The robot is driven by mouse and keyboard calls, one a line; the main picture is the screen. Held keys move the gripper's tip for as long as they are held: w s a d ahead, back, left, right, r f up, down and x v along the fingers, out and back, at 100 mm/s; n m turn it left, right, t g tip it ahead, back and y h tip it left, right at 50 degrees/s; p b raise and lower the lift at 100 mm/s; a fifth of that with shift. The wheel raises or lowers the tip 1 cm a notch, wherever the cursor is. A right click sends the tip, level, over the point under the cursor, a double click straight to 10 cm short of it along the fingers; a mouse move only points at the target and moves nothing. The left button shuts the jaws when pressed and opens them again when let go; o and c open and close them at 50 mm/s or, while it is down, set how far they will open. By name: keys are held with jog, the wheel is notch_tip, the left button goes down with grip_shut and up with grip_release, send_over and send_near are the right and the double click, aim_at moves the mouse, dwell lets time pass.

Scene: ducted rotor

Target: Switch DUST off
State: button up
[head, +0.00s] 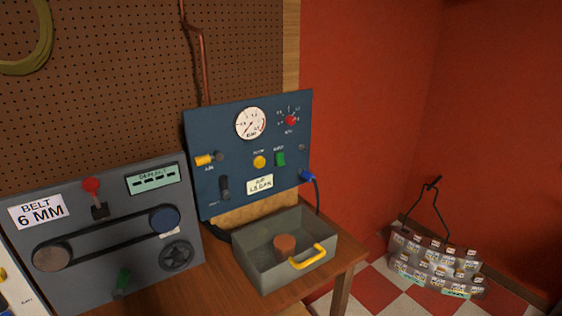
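A blue control panel (215,135) stands at the back of the wooden bench. It carries a round white gauge (250,123), a red knob (291,119), a yellow button (259,161), a green switch (280,158), a yellow-tipped lever (205,159) and a black switch (224,187) at lower left. The small labels are too blurred to read, so I cannot tell which control is DUST or its setting. My gripper is not in view.
A grey metal tray (322,255) with a yellow handle (307,258) and a brown round piece (285,246) sits before the panel. A grey belt machine (105,285) stands left. A blue plug with black cable (307,177) is at the panel's right. A slotted rack (437,265) is at right.

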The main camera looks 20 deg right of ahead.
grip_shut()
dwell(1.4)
